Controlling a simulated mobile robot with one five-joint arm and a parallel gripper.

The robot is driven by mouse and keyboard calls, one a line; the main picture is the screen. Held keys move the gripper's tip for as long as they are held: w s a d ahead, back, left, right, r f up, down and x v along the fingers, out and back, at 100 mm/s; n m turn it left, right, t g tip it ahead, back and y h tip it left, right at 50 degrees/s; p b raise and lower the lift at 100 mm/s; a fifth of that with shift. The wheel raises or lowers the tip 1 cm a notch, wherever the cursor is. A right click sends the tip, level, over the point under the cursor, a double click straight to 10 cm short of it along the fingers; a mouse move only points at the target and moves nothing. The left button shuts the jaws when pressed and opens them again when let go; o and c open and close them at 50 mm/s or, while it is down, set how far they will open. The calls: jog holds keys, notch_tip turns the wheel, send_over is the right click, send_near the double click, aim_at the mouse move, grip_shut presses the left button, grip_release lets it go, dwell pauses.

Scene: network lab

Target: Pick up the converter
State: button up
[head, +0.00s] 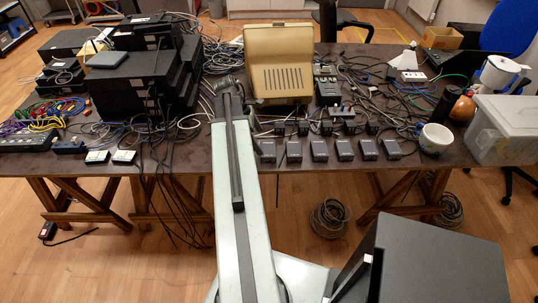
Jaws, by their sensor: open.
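Several small dark grey boxes, which look like converters, stand in a row along the front edge of the table; one is the box (320,150) near the middle of the row. Which of them is the task's converter I cannot tell. My gripper (228,84) is at the far end of my arm, over the table, to the left of the beige case and behind the row of boxes. It is open, though its fingers are small and hard to make out against the cables. I see nothing held in it.
A beige case (278,70) stands upright behind the boxes. Stacked black equipment (150,75) fills the left side. A mug (434,139), a paper roll (497,73) and a clear plastic bin (505,128) are at the right. Loose cables cover much of the dark table (225,155).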

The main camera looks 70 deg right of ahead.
aim_at(267, 149)
jog(key=b+x, duration=0.5)
jog(key=x, duration=0.2)
jog(key=shift+s+d, duration=0.15)
jog(key=shift+s, duration=0.1)
jog(key=shift+r, duration=0.2)
jog(key=c, duration=1.6)
jog(key=shift+r, duration=0.15)
notch_tip(267, 149, up, 10)
jog(key=p, duration=1)
